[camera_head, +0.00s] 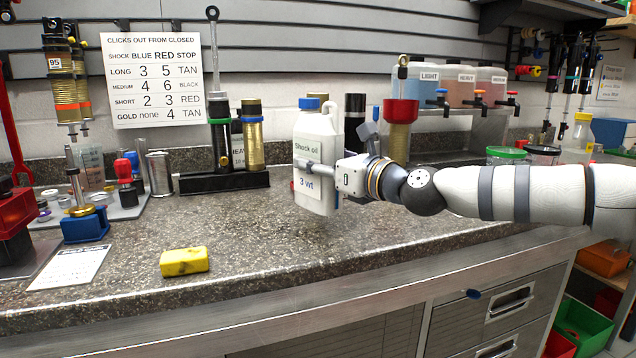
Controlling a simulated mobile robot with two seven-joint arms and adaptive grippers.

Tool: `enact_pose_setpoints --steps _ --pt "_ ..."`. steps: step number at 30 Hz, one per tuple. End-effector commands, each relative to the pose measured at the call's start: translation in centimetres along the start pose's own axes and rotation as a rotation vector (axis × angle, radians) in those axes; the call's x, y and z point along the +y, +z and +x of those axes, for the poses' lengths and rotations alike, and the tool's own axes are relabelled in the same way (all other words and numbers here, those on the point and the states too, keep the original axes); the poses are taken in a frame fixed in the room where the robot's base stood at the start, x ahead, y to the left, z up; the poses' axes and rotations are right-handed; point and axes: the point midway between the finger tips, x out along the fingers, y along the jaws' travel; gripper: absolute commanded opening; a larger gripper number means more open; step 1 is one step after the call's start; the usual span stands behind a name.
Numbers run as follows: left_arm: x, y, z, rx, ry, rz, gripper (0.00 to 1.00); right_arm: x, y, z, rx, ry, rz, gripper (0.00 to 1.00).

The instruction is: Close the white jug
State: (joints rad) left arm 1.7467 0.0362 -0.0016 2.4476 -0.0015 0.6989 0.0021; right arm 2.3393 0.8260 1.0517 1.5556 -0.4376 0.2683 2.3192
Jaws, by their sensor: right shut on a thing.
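The white jug (311,135), labelled "Shock oil 3 wt", stands upright at the middle of the counter. A blue cap (309,103) sits at its top; I cannot tell how tightly it is seated. My right gripper (318,172) comes in from the right and is shut on the jug's body, with a grey finger across the label. I cannot tell whether the jug's base touches the counter. My left gripper is not in view.
A black stand (225,181) with shock parts is behind left of the jug. Oil dispensers (425,88) with taps stand at the back right. The speckled counter (260,240) is clear in front of the jug.

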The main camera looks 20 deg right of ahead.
Motion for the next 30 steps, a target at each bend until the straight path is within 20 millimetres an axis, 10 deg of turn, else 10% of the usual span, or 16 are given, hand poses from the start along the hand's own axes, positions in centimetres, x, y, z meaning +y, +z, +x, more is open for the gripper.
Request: enact_pose_setpoints --steps 6,19,20,22,30 --pt "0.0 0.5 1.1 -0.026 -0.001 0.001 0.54 -0.4 -3.8 0.3 0.006 -0.002 0.003 0.00" --pt "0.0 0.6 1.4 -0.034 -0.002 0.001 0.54 -0.4 -4.3 0.3 0.004 -0.002 0.003 0.00" --pt "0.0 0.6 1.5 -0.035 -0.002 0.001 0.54 -0.3 -4.5 0.3 0.007 -0.001 0.004 0.47" --pt "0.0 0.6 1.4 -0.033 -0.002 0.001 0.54 -0.3 -4.3 0.3 0.006 -0.001 0.003 0.63" --pt "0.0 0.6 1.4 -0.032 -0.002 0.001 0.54 -0.3 -4.3 0.3 0.006 -0.001 0.002 0.65"
